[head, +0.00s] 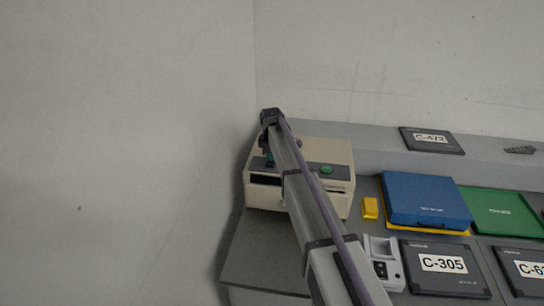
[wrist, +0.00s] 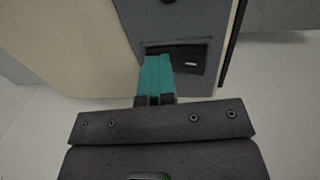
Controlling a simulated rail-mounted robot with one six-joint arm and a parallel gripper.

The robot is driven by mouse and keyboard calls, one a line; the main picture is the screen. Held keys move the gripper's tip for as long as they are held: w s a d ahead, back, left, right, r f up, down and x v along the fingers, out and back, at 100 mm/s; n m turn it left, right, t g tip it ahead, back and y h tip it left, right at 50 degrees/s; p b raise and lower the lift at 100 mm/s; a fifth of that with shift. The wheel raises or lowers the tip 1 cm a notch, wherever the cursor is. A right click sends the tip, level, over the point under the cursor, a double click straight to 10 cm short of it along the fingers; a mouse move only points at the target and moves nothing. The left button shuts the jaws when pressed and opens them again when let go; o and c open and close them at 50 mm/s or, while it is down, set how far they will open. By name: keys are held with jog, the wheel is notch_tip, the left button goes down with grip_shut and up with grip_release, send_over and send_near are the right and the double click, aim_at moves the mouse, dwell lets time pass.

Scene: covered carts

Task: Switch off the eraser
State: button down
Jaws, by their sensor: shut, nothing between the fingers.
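The eraser appears to be the beige box (head: 318,152) at the back left of the bench in the head view, with a green button (head: 327,170) on its dark top panel. My arm crosses in front of it and hides its middle. My gripper (head: 269,158) is over the left part of its top. In the wrist view, the teal fingers of my gripper (wrist: 155,66) are shut and empty. They point at a black recessed switch (wrist: 188,61) with a small white mark on the grey panel (wrist: 180,22). The tips overlap its left edge; I cannot tell whether they touch it.
A grey-white wall (head: 180,120) stands close on the left. To the right are a small yellow block (head: 370,208), a blue case (head: 425,198), a green case (head: 500,212) and a dark C-305 cover (head: 443,268). A small white device (head: 383,250) sits beside my arm.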

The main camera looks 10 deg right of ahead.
jog(key=shift+s, duration=0.2)
jog(key=shift+s+a+r, duration=0.25)
jog(key=shift+s, duration=0.35)
jog(key=shift+w, duration=0.1)
jog(key=shift+p, duration=0.3)
notch_tip(320, 180, up, 14)
jog(key=w+p, duration=0.1)
jog(key=p, duration=1.2)
jog(key=shift+w+d+p, duration=0.3)
jog(key=shift+w+p, duration=0.05)
jog(key=shift+p, duration=0.05)
jog(key=shift+f, duration=0.1)
